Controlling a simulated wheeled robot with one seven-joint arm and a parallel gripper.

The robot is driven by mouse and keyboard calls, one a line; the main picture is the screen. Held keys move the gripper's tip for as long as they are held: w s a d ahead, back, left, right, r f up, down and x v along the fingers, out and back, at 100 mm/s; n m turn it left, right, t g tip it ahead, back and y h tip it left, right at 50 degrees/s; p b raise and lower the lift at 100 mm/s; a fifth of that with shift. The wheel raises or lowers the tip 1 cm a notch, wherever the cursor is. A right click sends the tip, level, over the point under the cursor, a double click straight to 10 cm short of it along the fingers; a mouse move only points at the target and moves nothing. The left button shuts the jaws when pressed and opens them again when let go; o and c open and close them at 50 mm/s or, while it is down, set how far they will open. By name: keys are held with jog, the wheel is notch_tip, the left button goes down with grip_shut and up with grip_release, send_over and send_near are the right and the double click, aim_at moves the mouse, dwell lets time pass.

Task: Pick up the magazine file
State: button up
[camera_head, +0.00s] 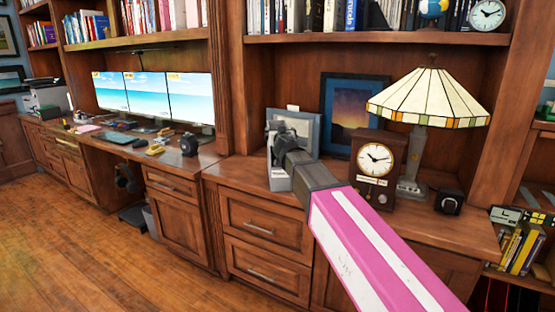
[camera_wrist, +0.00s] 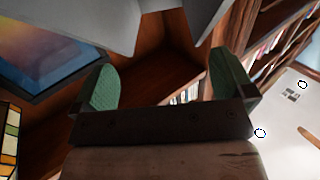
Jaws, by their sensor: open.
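A pale grey-white upright holder, which looks like the magazine file (camera_head: 279,176), stands on the wooden counter left of the clock. My arm and gripper partly hide it in the head view. My gripper (camera_wrist: 165,78) is open, with two green-padded fingers spread apart and nothing held between them. In the head view my gripper (camera_head: 276,131) is at the upper part of the file; I cannot tell if they touch. Grey angular surfaces (camera_wrist: 65,18) fill the top of the wrist view, beyond the fingers; I cannot tell which belong to the file.
A dark-framed picture (camera_head: 352,108), a wooden clock (camera_head: 376,163) and a lamp (camera_head: 429,98) stand to the right. A shelf (camera_head: 370,39) runs above. The counter left of the file looks mostly clear.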

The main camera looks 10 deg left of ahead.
jog(key=shift+x, duration=2.7)
jog(key=shift+r, duration=0.15)
jog(key=c, duration=1.1)
